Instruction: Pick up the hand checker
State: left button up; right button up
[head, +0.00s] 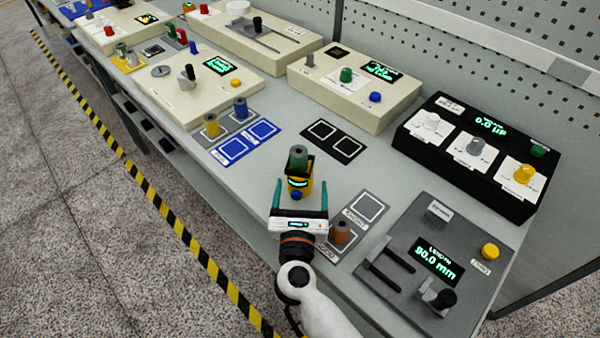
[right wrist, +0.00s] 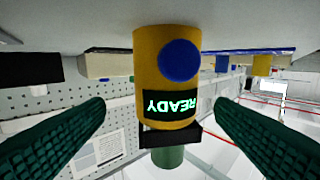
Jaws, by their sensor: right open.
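The hand checker (head: 300,184) is a yellow upright cylinder with a black collar, a blue button and a lit display. A grey-green cylinder (head: 298,156) sits at its top. My right gripper (head: 299,197) is open on the near side of the checker. In the right wrist view the checker (right wrist: 166,70) appears upside down, its display reading READY. It stands between the lines of the two green ridged fingers, with a gap on each side. My left gripper is not in view.
An orange-brown spindle (head: 341,231) stands on a grey pad close to the right of my gripper. A grey length gauge (head: 405,292) reads 90.0 mm at right. A black meter box (head: 470,150) stands behind it. Blue pads (head: 233,150) and black pads (head: 333,141) lie beyond the checker.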

aim_at(300, 151)
jog(key=w, duration=0.3)
jog(key=w+p, duration=0.1)
jog(key=shift+w+a+f, duration=0.15)
jog(key=shift+w+f, duration=0.05)
jog(key=shift+f, duration=0.15)
jog(key=shift+w+f, duration=0.15)
jog(key=shift+w, duration=0.35)
jog(key=shift+s, duration=0.1)
jog(key=shift+c, duration=1.2)
jog(key=c, duration=1)
notch_tip(300, 151, up, 10)
jog(key=p, duration=0.8)
jog(key=shift+p, duration=0.35)
jog(key=shift+c, duration=0.2)
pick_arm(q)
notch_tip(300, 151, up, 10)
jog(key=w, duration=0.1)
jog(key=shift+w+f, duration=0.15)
